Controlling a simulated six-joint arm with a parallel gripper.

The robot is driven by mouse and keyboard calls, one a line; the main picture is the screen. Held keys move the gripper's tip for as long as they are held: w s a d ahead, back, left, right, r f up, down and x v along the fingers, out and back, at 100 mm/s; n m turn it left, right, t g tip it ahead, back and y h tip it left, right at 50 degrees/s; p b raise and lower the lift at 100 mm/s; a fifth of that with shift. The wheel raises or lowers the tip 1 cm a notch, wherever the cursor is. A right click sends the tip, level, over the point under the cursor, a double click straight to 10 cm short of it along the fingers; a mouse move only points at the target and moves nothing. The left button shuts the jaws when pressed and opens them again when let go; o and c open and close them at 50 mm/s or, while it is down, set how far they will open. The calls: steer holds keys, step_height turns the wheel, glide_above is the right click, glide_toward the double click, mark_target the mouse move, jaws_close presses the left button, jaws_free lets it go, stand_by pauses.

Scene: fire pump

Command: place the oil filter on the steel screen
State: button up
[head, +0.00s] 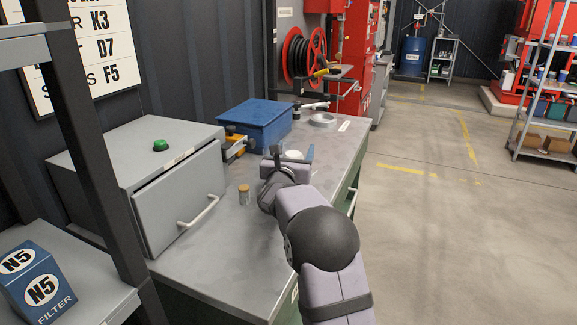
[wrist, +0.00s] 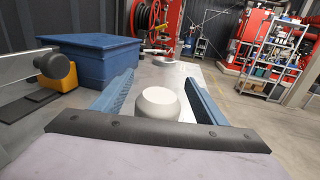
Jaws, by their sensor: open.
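A white, rounded, squat cylinder (wrist: 158,104), which looks like the oil filter, stands on the grey bench between my gripper's blue fingers. Its top also shows in the head view (head: 294,154), partly hidden by my gripper. My gripper (wrist: 158,79) is open, with a finger on each side of the cylinder and visible gaps between. In the head view my gripper (head: 293,152) is low over the middle of the bench. A flat, round, grey metal piece (head: 322,119), possibly the steel screen, lies farther back; it also shows in the wrist view (wrist: 163,60).
A blue bin (head: 257,123) and yellow-and-black tools (head: 234,146) are at the left. A blue N5 FILTER box (head: 38,285) sits on the left shelf. Clear bench lies in front.

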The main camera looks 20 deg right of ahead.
steer(key=b+v, duration=0.2)
steer(key=v, duration=0.8)
steer(key=shift+s+a, duration=0.15)
steer(key=shift+r, duration=0.1)
steer(key=s+a+r+n+g+y+p, duration=0.3)
steer(key=s+a+n+y+p, duration=0.3)
steer(key=n+p, duration=0.6)
steer(key=s+a+r+n+g+y+p, duration=0.25)
steer(key=s+a+n+y+p, duration=0.35)
steer(key=n+p, duration=0.6)
steer(key=s+r+n+g+p, duration=0.2)
steer(key=s+n+p, duration=0.3)
steer(key=s, duration=0.3)
steer(key=s+r+n+g+h+p, duration=0.1)
steer(key=s+n+g+p, duration=0.3)
steer(key=s, duration=0.5)
steer(key=s+a+r+n+g+h+p, duration=0.1)
steer(key=s+r+n+g+p, duration=0.2)
steer(key=s+n+p, duration=0.4)
steer(key=s+r+n, duration=0.1)
steer(key=n, duration=0.2)
steer(key=shift+s+p, duration=0.3)
